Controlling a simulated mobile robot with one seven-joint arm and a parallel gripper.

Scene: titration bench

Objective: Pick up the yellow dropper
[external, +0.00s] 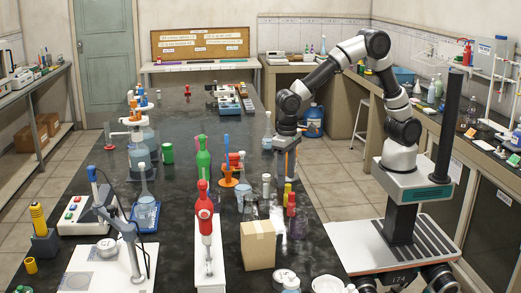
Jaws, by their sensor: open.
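A slim yellow piece (287,190), which looks like the yellow dropper, stands upright near the right edge of the black bench. A red-topped piece (291,204) stands right beside it, and its lower part is hard to make out among clear glassware. My gripper (286,160) points down above the yellow piece in the external view. It is open with nothing seen in it. The exact gap between the fingertips and the yellow piece cannot be told.
A cardboard box (257,245) stands in front of the yellow piece. A red bottle (205,215) on a white stand, a green bottle (203,160) and an orange stand (229,175) are to the left. A yellow-and-black tool (38,218) sits in a dark block at far left.

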